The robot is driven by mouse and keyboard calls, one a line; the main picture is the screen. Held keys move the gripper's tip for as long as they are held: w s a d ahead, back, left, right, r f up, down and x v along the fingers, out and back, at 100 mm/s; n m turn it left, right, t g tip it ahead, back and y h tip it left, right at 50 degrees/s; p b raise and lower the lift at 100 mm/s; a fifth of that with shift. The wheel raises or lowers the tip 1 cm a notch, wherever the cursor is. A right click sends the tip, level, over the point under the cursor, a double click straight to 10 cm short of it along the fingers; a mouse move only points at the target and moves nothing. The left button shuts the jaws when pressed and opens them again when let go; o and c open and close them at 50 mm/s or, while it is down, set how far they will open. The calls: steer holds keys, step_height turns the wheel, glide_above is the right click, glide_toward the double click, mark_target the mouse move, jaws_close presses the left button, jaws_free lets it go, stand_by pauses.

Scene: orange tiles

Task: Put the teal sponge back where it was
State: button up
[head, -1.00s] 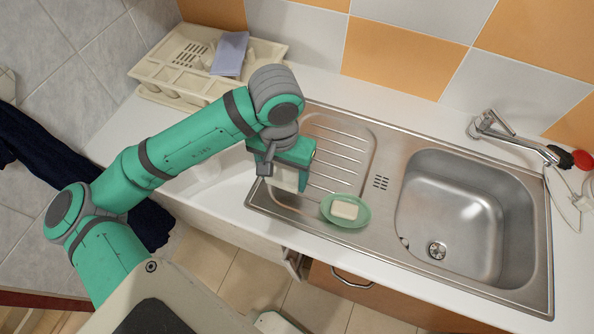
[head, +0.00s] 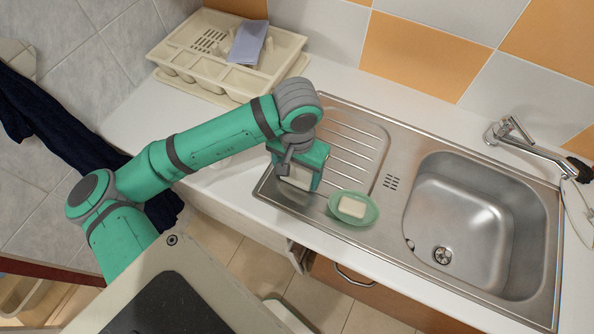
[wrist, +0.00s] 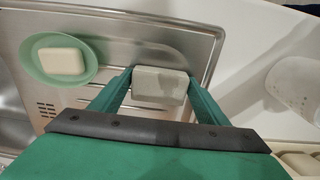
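A pale grey block (wrist: 160,87), perhaps the sponge, sits between the two fingers of my gripper (wrist: 160,80), which touch its sides. It looks grey rather than teal. In the head view, my gripper (head: 298,182) holds this block (head: 296,179) over the front left part of the ribbed drainboard (head: 345,150). I cannot tell whether the block touches the steel. A green oval dish (head: 370,217) with a cream bar (head: 352,207) in it stands to the right of my gripper. The dish also shows at upper left in the wrist view (wrist: 88,73). No clearly teal sponge shows elsewhere.
The sink basin (head: 465,215) and tap (head: 530,147) are at the right. A cream rack (head: 200,70) with a bluish folded cloth (head: 247,42) stands at the back left. A clear cup-like thing (wrist: 293,85) shows at the right in the wrist view. The drainboard's back part is clear.

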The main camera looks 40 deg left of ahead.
mark_target(297, 174)
steer(key=shift+o, duration=1.2)
step_height(297, 174, up, 12)
steer(key=shift+r, duration=0.2)
